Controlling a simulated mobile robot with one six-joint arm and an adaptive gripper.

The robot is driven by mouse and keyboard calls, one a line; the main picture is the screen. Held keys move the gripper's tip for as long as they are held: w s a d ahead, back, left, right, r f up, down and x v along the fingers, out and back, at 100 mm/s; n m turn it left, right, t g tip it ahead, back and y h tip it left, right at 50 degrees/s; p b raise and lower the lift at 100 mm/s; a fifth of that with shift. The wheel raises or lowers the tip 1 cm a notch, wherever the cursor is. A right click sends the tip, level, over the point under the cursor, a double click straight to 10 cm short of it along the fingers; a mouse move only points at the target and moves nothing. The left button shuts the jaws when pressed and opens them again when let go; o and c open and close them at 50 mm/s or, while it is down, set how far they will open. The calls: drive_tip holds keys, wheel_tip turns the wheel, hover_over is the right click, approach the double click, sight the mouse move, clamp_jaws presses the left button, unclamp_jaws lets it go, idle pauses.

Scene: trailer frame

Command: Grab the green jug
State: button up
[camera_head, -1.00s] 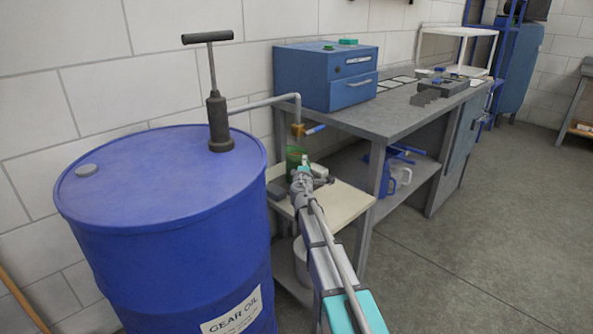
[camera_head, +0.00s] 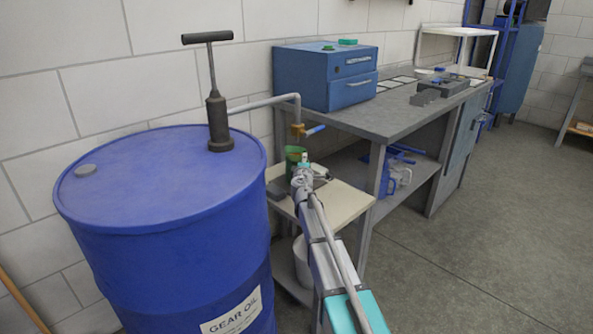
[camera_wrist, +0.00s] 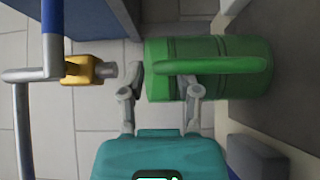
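The green jug (camera_head: 293,154) stands on the small cream-topped stand, below the brass tap, partly hidden by my arm in the head view. In the wrist view the jug (camera_wrist: 235,85) appears sideways, its rim to the left and its handle (camera_wrist: 215,65) facing me. My gripper (camera_wrist: 162,80) is open, its fingers apart. One finger is beyond the rim, beside the tap; the other overlaps the jug's body at the handle's edge. I cannot tell whether it touches. My gripper (camera_head: 304,168) is small in the head view, in front of the jug.
The brass tap (camera_head: 298,130) hangs above the jug on a pipe from the pump on the blue oil drum (camera_head: 160,185). A dark grey block (camera_wrist: 257,155) lies near the jug. The grey workbench (camera_head: 390,115) with a blue cabinet (camera_head: 325,75) stands to the right. Open floor lies at right.

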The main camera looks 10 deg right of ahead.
clamp_jaws()
drive_tip(key=shift+r, duration=0.2)
drive_tip(key=s+d+r+p, duration=0.1)
drive_tip(key=s+d, duration=1)
drive_tip(key=s, duration=0.3)
drive_tip(key=shift+d+p, duration=0.2)
drive_tip(key=shift+p, duration=0.1)
idle(0.5)
